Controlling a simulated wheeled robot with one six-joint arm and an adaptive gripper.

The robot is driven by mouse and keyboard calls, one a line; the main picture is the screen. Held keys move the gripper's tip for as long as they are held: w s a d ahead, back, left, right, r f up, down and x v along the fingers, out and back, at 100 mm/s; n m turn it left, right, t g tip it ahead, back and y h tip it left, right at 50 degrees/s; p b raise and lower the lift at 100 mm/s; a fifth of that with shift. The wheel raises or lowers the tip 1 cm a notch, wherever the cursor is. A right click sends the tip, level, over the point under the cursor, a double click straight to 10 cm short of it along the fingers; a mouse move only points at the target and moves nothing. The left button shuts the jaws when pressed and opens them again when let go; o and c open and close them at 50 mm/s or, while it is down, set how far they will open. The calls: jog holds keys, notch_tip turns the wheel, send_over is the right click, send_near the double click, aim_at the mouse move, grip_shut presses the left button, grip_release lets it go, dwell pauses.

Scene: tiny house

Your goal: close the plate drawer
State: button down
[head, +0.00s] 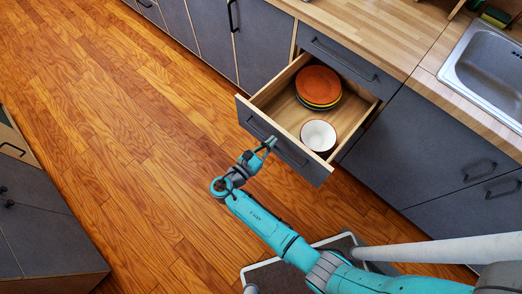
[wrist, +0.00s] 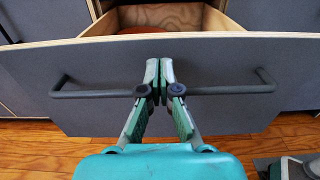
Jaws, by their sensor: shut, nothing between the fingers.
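The plate drawer (head: 285,151) is pulled out from the grey lower cabinets, with a grey front and light wooden sides. Inside it are a stack of plates (head: 318,85) with an orange one on top, and a white bowl (head: 318,136) near the front. My gripper (head: 270,143) is at the outer face of the drawer front. In the wrist view my gripper (wrist: 160,88) is shut and empty, with its fingertips in front of the middle of the dark bar handle (wrist: 90,93). Whether the fingertips touch the handle or the front is hard to tell.
A metal sink (head: 487,70) is at the right. Grey cabinets (head: 35,220) stand at the left. The wooden floor (head: 120,110) between is clear.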

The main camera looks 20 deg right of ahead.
jog(key=shift+x, duration=0.85)
jog(key=x, duration=3.6)
jog(key=shift+r, duration=0.15)
jog(key=v, duration=1.4)
jog(key=shift+a+f, duration=0.15)
jog(key=shift+f, duration=0.05)
